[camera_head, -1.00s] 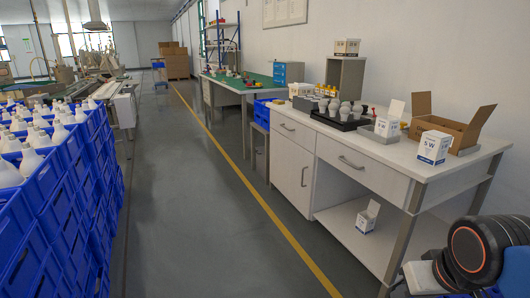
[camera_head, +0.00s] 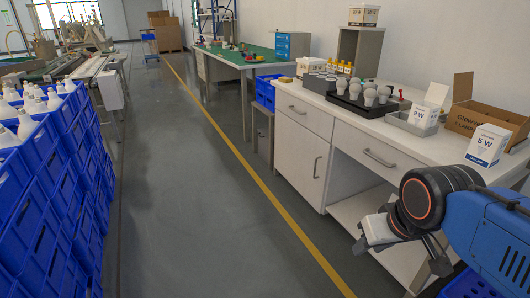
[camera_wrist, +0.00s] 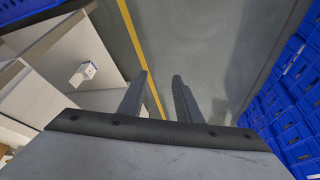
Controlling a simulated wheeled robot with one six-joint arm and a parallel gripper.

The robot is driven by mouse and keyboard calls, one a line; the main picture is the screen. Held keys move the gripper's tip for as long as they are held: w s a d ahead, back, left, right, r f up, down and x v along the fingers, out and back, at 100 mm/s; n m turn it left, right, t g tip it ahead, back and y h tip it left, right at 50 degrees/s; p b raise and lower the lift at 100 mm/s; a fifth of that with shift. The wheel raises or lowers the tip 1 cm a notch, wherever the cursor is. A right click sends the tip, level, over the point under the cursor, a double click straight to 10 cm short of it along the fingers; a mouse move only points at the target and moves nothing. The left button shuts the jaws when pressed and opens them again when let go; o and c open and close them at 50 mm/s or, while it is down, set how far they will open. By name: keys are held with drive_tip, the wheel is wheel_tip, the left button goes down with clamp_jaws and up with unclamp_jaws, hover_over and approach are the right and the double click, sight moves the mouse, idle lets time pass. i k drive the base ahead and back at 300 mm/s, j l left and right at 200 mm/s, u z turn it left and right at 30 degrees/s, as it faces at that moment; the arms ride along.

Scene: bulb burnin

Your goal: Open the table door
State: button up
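The white table door (camera_head: 301,158) is the cabinet front under the left part of the white table. I cannot tell the door in the wrist view.
Stacked blue crates (camera_head: 45,200) line the left. The floor aisle (camera_head: 190,200) between is clear.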

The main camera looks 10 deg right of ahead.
sight(303, 157)
drive_tip(key=i+j+z, duration=0.2)
drive_tip(key=i, duration=0.2)
drive_tip(key=i+j+z, duration=0.15)
drive_tip(key=i+l+u, duration=0.1)
drive_tip(key=i+u, duration=0.25)
drive_tip(key=i, duration=0.75)
